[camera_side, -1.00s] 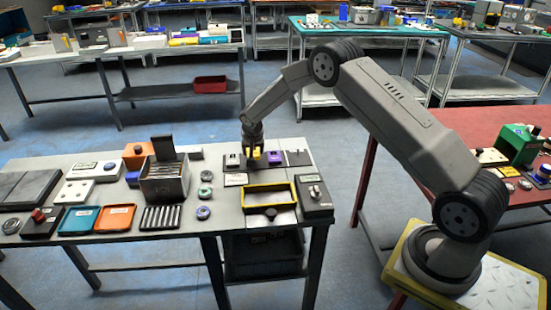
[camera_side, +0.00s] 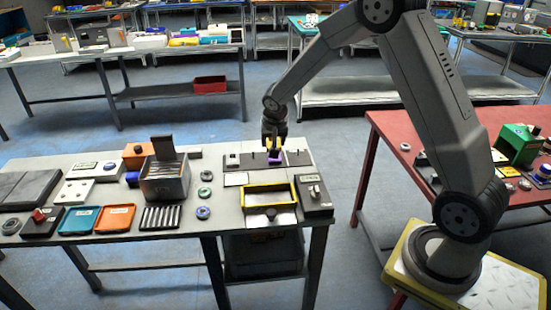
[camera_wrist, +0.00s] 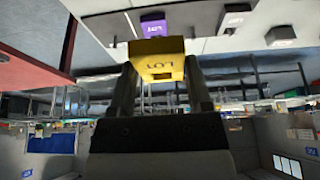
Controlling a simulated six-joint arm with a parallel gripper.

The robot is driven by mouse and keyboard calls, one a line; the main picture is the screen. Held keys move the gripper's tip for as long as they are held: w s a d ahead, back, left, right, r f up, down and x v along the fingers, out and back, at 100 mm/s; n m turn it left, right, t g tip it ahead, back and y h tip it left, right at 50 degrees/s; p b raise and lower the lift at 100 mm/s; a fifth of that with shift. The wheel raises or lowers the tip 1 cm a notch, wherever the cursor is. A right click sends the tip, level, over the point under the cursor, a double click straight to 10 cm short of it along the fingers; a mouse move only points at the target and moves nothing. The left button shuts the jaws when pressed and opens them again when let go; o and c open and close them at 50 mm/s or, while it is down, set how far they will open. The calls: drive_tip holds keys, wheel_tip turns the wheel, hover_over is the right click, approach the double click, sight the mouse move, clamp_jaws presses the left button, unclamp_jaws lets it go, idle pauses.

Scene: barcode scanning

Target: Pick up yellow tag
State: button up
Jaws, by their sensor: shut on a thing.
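The yellow tag (camera_wrist: 160,66) is a small block with dark lettering on its face. It is held between the two fingers of my gripper (camera_wrist: 162,80) in the wrist view. In the side view my gripper (camera_side: 273,139) hangs above the far right part of the grey table, with the yellow tag (camera_side: 268,142) at its tips. The purple tag (camera_side: 275,157) stands on the dark tag holder (camera_side: 246,160), just below the gripper; it also shows in the wrist view (camera_wrist: 153,26). The yellow tag looks clear of the holder.
A yellow-rimmed tray (camera_side: 268,187) and a dark box with knobs (camera_side: 315,196) lie toward the front right of the table. A metal bin (camera_side: 164,182) with a raised dark plate stands left of the holder. Orange (camera_side: 114,218) and teal trays lie front left.

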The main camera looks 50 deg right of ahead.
sight(280, 147)
drive_tip(key=shift+s+a+r, duration=0.15)
drive_tip(key=shift+s+r, duration=0.1)
drive_tip(key=shift+s, duration=0.3)
drive_tip(key=shift+s+a+r, duration=0.1)
drive_tip(key=shift+s+r, duration=0.2)
drive_tip(key=shift+s, duration=0.25)
drive_tip(key=shift+s+a+r, duration=0.15)
drive_tip(key=shift+s+r, duration=0.1)
drive_tip(key=shift+s, duration=0.3)
drive_tip(key=shift+r, duration=0.3)
drive_tip(key=shift+r, duration=0.35)
drive_tip(key=shift+r, duration=0.35)
drive_tip(key=shift+r, duration=0.35)
drive_tip(key=shift+r, duration=0.35)
drive_tip(key=shift+r, duration=0.35)
drive_tip(key=shift+r, duration=0.45)
